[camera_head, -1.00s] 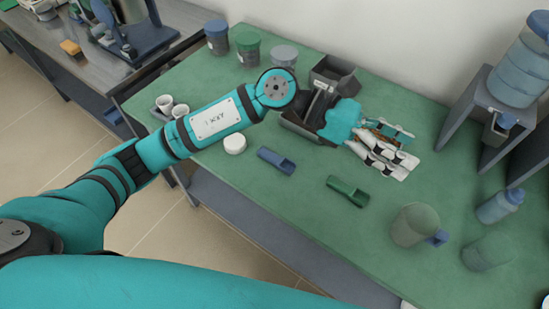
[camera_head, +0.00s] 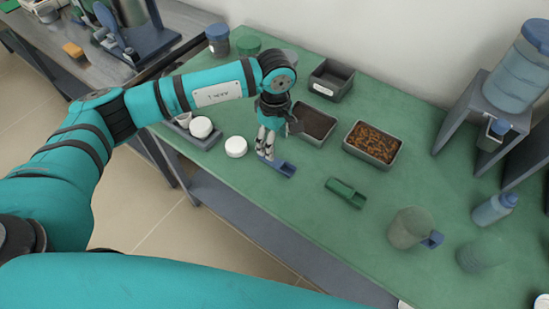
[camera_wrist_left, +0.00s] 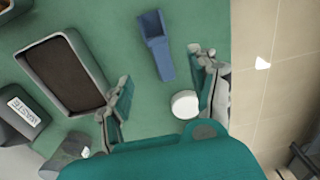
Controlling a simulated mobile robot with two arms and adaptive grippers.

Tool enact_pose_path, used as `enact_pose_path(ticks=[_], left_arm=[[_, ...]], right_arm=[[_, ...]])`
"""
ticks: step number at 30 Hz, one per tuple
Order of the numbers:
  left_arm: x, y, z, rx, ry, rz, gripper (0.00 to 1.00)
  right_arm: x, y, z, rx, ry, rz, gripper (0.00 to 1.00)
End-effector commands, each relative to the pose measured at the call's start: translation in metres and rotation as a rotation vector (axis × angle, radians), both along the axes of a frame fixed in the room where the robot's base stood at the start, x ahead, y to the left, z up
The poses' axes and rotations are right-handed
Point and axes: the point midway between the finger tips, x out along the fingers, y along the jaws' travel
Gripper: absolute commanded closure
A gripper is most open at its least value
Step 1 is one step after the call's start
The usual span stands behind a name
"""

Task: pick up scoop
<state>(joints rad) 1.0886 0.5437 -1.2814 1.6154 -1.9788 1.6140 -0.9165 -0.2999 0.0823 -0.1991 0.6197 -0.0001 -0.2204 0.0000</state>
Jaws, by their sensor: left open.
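A blue scoop (camera_head: 284,169) lies on the green table, its near end partly hidden by my left gripper (camera_head: 265,153). A green scoop (camera_head: 346,192) lies farther right on the same table. My left gripper points down just above the blue scoop's left end, open and empty. In the left wrist view the blue scoop (camera_wrist_left: 157,45) lies ahead of the gap between the open fingers (camera_wrist_left: 165,80), with no finger visibly closed on it. My right gripper does not show.
Beside the gripper are a white lid (camera_head: 236,147), a bin of dark material (camera_head: 331,129) and a bin of brown pieces (camera_head: 373,143). A labelled grey bin (camera_head: 332,80) stands behind. The table's front is mostly clear.

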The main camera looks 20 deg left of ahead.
Motion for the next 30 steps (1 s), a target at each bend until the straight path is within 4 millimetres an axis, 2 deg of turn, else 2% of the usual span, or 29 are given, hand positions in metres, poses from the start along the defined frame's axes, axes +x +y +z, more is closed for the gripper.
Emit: enact_pose_path(ticks=[3,11,15,19,27,28,30], left_arm=[[0.000,0.000,-0.017,-0.001,0.003,0.002,0.39],[-0.001,0.000,-0.035,-0.001,0.003,0.000,0.39],[-0.004,0.001,-0.056,-0.001,0.005,0.001,0.39],[-0.002,0.000,-0.073,-0.003,0.002,0.002,0.39],[-0.002,0.000,-0.079,-0.002,0.000,0.000,0.39],[-0.002,0.000,-0.079,-0.002,0.000,0.000,0.40],[-0.002,0.000,-0.079,-0.002,0.000,0.000,0.49]], right_arm=[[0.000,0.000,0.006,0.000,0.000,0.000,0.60],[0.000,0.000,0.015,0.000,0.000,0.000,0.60],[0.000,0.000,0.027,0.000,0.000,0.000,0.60],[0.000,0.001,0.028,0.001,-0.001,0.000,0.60],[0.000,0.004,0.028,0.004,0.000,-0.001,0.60],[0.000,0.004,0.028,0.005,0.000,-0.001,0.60],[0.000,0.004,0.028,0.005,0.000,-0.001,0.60]])
